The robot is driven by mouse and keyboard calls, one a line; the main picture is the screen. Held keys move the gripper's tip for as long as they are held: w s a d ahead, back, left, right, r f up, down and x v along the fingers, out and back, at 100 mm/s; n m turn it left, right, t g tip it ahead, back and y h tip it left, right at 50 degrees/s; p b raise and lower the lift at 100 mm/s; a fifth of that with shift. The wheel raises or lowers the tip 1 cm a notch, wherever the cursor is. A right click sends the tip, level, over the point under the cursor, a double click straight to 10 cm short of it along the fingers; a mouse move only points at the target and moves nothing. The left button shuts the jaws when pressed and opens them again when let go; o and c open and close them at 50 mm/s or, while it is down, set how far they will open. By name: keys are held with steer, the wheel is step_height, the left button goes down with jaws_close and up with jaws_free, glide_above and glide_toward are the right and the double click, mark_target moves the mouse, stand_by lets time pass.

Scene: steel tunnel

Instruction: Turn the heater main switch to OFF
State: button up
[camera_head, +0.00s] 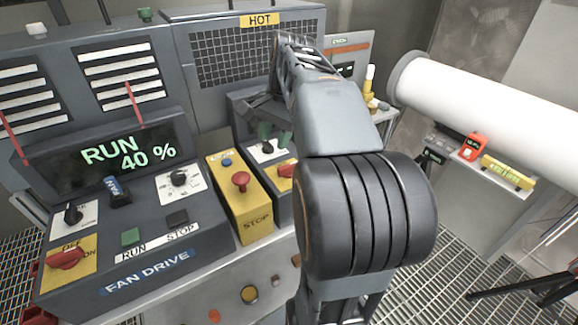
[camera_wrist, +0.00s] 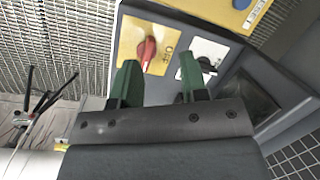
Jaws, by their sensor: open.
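The heater main switch is a red rotary handle on a yellow plate. In the head view the switch (camera_head: 286,170) shows just left of my arm, partly covered by it. In the wrist view the switch (camera_wrist: 147,51) sits beyond my left finger. The word OFF is printed to its right there, and the handle lies up and down, not toward that word. My gripper (camera_wrist: 158,82) is open and empty, with two green fingers apart. It is above the heater panel (camera_head: 270,195), not around the handle; the fingertips (camera_head: 274,135) show small in the head view.
A yellow box with a red STOP button (camera_head: 240,181) stands left of the heater panel. The fan drive panel (camera_head: 140,245) at far left has its own red switch (camera_head: 65,258). A black knob on a white plate (camera_wrist: 207,63) is beside the switch. A white pipe (camera_head: 480,110) runs at right.

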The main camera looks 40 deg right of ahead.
mark_target(288, 165)
steer(key=d+r+m+y+b, duration=0.1)
steer(key=d+r+m+y, duration=0.1)
steer(key=d+m, duration=0.5)
steer(key=shift+n, duration=0.5)
steer(key=b+x, duration=0.1)
steer(key=x, duration=0.3)
steer(key=d+x, duration=0.1)
steer(key=x, duration=0.3)
steer(key=s+b+x, duration=0.1)
steer(key=x, duration=0.3)
steer(key=shift+s+d+f+b, duration=0.1)
steer(key=shift+d+f+b, duration=0.15)
steer(key=shift+f+b, duration=0.1)
steer(key=shift+c, duration=0.3)
jaws_close()
